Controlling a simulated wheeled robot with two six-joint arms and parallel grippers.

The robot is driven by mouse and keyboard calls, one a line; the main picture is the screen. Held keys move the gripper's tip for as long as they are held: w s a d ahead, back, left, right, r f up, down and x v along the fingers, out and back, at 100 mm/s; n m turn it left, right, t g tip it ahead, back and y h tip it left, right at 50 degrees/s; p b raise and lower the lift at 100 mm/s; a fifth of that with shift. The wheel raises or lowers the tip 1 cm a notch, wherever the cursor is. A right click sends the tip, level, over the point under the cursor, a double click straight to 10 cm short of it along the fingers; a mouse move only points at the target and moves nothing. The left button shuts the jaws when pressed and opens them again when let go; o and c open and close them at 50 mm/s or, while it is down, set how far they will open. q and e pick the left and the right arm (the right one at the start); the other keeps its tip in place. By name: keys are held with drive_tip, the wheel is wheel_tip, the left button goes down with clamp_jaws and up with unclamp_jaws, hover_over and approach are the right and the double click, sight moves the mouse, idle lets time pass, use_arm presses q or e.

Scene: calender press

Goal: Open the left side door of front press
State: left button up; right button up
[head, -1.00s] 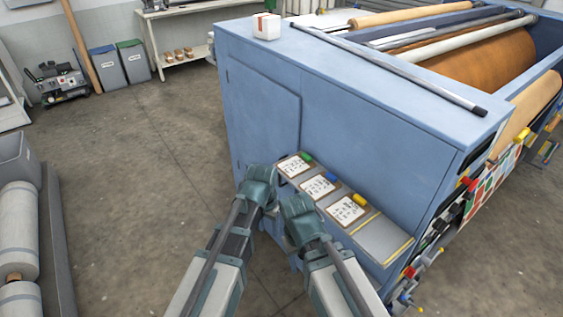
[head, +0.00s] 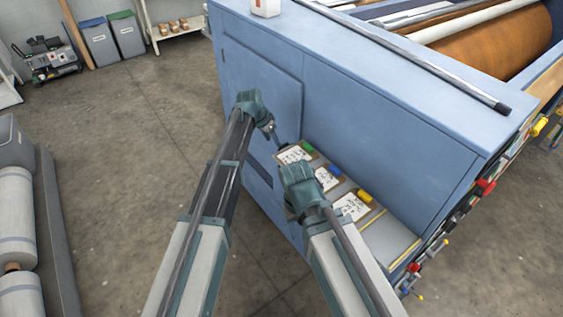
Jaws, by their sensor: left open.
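The front press (head: 390,120) is a large blue cabinet with rollers on top. Its left side door (head: 262,88) is a blue panel on the cabinet's left-facing side and looks closed. My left gripper (head: 272,129) is open in front of the door's lower right part, beside the clipboard shelf. I cannot tell whether it touches the door, and the arm hides part of the panel. My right gripper (head: 293,211) is over the shelf's left edge, right of and nearer than the left one.
A shelf (head: 388,242) with several clipboards juts from the press below the door's right side. A long dark bar (head: 420,62) lies on the press top by a white box (head: 266,7). The floor between is clear.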

use_arm(q)
drive_tip(key=shift+w+f+b, duration=0.25)
drive_tip(key=shift+f+b, duration=0.2)
drive_tip(key=shift+f, duration=0.25)
drive_tip(key=shift+w+f+b, duration=0.25)
drive_tip(key=shift+f+b, duration=0.2)
drive_tip(key=shift+f, duration=0.25)
drive_tip(key=shift+d, duration=0.1)
drive_tip(key=b+x, duration=1.2)
drive_tip(key=x, duration=0.1)
drive_tip(key=shift+w+d+f+b, duration=0.1)
drive_tip(key=shift+w+f+b, duration=0.05)
drive_tip(key=shift+f+b, duration=0.2)
drive_tip(key=shift+r, duration=0.1)
clamp_jaws()
